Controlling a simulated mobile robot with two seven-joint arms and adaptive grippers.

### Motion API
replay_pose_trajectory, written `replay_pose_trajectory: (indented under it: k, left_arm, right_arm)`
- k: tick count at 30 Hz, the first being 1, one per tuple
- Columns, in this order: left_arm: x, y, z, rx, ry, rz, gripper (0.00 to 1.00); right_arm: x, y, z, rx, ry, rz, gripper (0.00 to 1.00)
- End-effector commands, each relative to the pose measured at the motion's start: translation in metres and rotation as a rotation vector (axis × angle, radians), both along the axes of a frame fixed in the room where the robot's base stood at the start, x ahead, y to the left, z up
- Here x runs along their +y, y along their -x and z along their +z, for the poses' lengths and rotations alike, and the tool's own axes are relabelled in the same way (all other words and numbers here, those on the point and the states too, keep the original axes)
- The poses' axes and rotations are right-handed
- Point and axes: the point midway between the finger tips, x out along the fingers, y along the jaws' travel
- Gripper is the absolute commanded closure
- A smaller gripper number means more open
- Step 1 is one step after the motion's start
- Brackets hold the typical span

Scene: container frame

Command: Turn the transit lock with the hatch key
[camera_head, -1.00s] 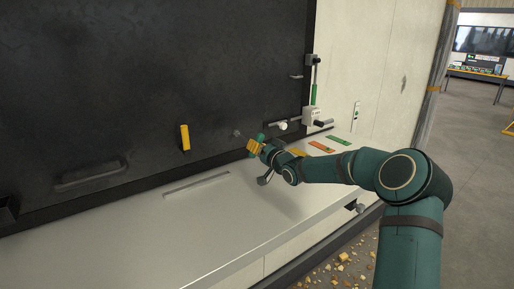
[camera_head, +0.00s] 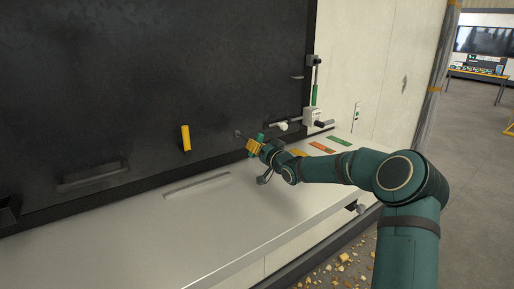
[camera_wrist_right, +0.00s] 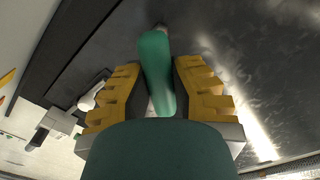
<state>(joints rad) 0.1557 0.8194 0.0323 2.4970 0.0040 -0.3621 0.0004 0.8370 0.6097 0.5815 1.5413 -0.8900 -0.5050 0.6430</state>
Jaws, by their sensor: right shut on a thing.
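My right gripper (camera_head: 254,147), with yellow finger pads, is shut on a green-handled tool, which I take as the hatch key (camera_head: 259,137). In the right wrist view the green handle (camera_wrist_right: 157,75) lies between the two pads, its far end towards the dark panel. A small grey stub (camera_head: 238,133) shows on the panel just left of the gripper; I cannot tell whether it is the transit lock or part of the key. Whether the key touches the panel is unclear. My left gripper is not in view.
A yellow handle (camera_head: 185,138) stands upright on the dark panel (camera_head: 130,80). A pale ledge (camera_head: 140,225) runs below, mostly clear. A lever mechanism (camera_head: 313,117) is right of the gripper. Orange (camera_head: 322,147) and green (camera_head: 339,140) flat pieces lie on the ledge.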

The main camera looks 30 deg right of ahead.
Motion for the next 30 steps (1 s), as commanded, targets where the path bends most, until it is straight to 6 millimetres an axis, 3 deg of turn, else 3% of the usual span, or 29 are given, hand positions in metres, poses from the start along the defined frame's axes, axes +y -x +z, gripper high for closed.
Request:
replay_pose_trajectory:
  k: [30]
  left_arm:
    - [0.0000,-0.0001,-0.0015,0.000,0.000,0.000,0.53]
  right_arm:
    - [0.0066,-0.0106,0.0003,-0.005,0.010,0.002,1.00]
